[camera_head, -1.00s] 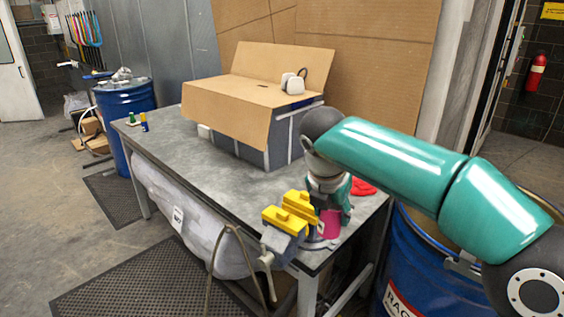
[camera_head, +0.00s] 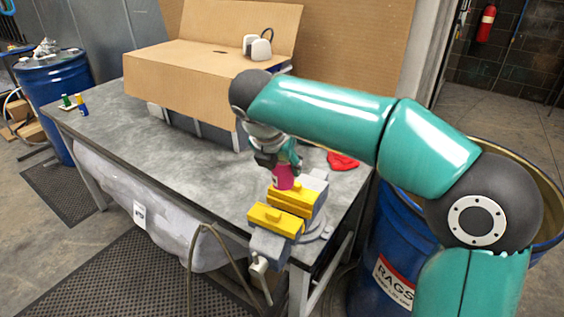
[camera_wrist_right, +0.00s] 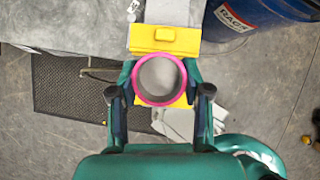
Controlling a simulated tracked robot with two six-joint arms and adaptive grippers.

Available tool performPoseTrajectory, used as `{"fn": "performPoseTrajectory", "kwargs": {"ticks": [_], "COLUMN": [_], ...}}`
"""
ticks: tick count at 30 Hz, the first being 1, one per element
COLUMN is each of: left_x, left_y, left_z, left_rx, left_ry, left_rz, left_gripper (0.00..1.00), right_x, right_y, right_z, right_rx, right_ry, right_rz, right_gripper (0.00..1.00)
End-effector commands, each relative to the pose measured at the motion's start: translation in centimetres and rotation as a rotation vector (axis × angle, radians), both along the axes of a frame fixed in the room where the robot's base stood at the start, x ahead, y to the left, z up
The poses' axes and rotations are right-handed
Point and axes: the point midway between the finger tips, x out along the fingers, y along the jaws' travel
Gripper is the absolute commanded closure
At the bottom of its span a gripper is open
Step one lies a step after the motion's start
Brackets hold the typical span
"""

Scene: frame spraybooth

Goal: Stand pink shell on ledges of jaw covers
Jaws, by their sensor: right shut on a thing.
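The pink shell (camera_head: 283,178) is a short open tube; its round rim and grey inside show from above in the right wrist view (camera_wrist_right: 160,80). My right gripper (camera_head: 280,165) is shut on it, one finger on each side. In the head view the shell is just behind and above the yellow jaw covers (camera_head: 289,200) of the bench vise (camera_head: 313,190). In the right wrist view it overlaps one yellow cover and lies close to the other (camera_wrist_right: 165,38). I cannot tell whether it touches the covers. The ledges are hidden. My left gripper is not in view.
The vise sits at the near corner of the grey bench (camera_head: 190,150). A red cloth (camera_head: 343,161) lies behind it. A large cardboard-topped box (camera_head: 205,75) stands at the back. A blue rags drum (camera_head: 385,250) stands right of the bench.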

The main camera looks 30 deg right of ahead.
Motion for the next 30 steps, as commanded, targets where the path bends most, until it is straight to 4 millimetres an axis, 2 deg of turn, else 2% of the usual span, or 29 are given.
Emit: {"fn": "performPoseTrajectory", "kwargs": {"ticks": [8, 21, 30], "left_x": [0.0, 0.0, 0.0], "left_y": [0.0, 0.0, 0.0], "left_z": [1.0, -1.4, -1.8], "left_rx": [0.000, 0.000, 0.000], "left_ry": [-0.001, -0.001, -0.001], "left_rz": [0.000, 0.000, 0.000], "left_gripper": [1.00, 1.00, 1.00], "right_x": [0.0, -0.1, 0.0], "right_y": [-0.1, -0.1, -0.1], "right_z": [0.3, -3.6, -4.5], "right_rx": [-0.002, -0.002, -0.002], "right_ry": [0.004, 0.005, 0.002], "right_rz": [-0.008, -0.010, -0.010], "right_gripper": [0.96, 0.96, 0.96]}}
